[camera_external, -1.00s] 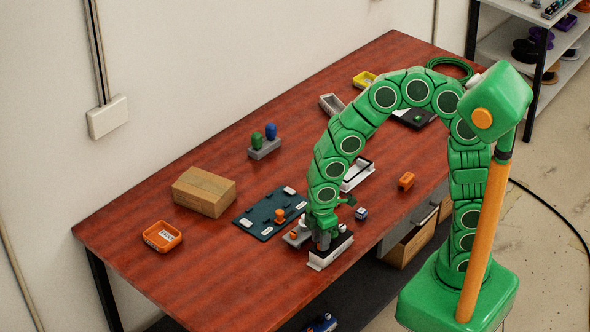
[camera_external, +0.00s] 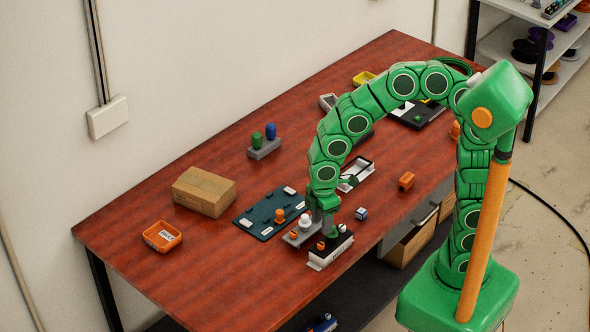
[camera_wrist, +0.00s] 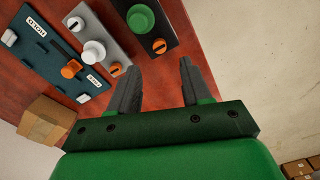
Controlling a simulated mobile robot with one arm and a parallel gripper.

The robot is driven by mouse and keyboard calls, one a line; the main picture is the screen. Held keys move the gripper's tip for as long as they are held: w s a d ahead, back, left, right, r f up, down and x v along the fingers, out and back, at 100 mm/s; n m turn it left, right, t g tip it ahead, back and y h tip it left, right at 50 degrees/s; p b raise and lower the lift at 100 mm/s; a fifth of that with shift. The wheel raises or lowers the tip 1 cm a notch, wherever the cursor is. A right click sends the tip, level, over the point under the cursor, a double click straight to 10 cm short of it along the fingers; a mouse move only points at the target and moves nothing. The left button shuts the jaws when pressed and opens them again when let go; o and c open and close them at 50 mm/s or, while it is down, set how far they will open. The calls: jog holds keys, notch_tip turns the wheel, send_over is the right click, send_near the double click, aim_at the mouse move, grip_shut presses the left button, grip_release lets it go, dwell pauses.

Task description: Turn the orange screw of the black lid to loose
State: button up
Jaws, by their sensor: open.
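The black lid (camera_external: 331,246) sits on a white box near the table's front edge. In the wrist view the black lid (camera_wrist: 171,29) carries a green knob (camera_wrist: 141,19) and an orange screw (camera_wrist: 159,46) with a dark slot across its head. My gripper (camera_external: 325,213) is above the lid, pointing down. In the wrist view my gripper (camera_wrist: 160,67) is open and empty, its fingers either side of the slotted screw's line, apart from it.
A grey plate (camera_wrist: 74,28) beside the lid bears a white knob (camera_wrist: 94,53) and an orange screw (camera_wrist: 115,69). A dark teal board (camera_external: 262,222) with an orange knob lies left. A cardboard box (camera_external: 204,191) and orange tray (camera_external: 162,236) stand farther left.

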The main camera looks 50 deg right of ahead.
aim_at(320, 243)
jog(key=shift+s+d+r+m, duration=0.1)
jog(key=shift+s+d+m, duration=0.05)
jog(key=shift+m, duration=1.05)
jog(key=shift+w+a+m, duration=0.1)
jog(key=shift+m, duration=0.55)
jog(key=shift+w+a+m, duration=0.1)
jog(key=shift+m, duration=0.55)
jog(key=shift+f, duration=4)
grip_shut()
